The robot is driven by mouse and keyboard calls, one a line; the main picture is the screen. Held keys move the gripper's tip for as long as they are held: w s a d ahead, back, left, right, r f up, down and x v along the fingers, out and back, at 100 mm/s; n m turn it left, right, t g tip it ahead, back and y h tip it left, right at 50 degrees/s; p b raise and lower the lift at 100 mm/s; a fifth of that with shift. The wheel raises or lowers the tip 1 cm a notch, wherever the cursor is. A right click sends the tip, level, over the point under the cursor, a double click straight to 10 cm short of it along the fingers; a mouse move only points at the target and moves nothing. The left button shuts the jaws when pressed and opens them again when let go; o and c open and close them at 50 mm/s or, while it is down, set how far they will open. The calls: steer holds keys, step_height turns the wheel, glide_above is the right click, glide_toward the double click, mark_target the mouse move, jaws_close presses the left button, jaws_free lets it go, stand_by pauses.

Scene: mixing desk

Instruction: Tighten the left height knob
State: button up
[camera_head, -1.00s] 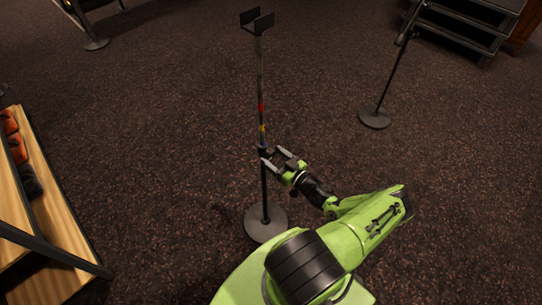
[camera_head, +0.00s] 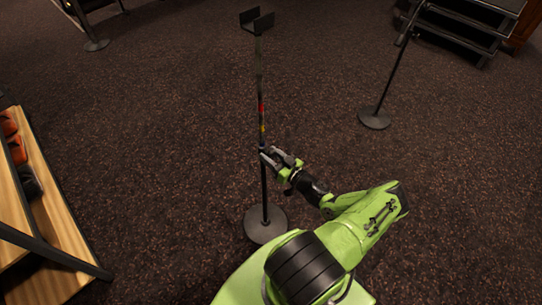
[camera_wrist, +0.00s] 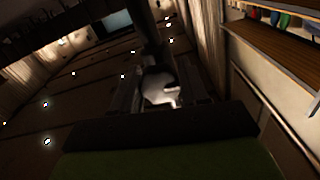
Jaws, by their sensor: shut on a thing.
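A thin dark stand (camera_head: 264,190) with a round base stands upright on the carpet in the head view. My gripper (camera_head: 269,154) is at the pole's collar, from the right, just below the yellow band. In the wrist view a pale rounded knob (camera_wrist: 160,90) sits between my fingers (camera_wrist: 158,100), which are shut on it. The knob is hidden by my gripper in the head view. The dark pole rises behind the knob in the wrist view.
A wooden shelf (camera_head: 45,215) with orange and dark items stands at the left. Another stand with a round base (camera_head: 374,118) is at the right, before dark steps (camera_head: 465,32). Open carpet lies around the stand.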

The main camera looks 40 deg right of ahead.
steer(key=o, duration=1)
steer(key=shift+o, duration=0.2)
steer(key=s+p, duration=0.1)
steer(key=s, duration=1.5)
steer(key=shift+d, duration=0.2)
steer(key=shift+w, duration=0.1)
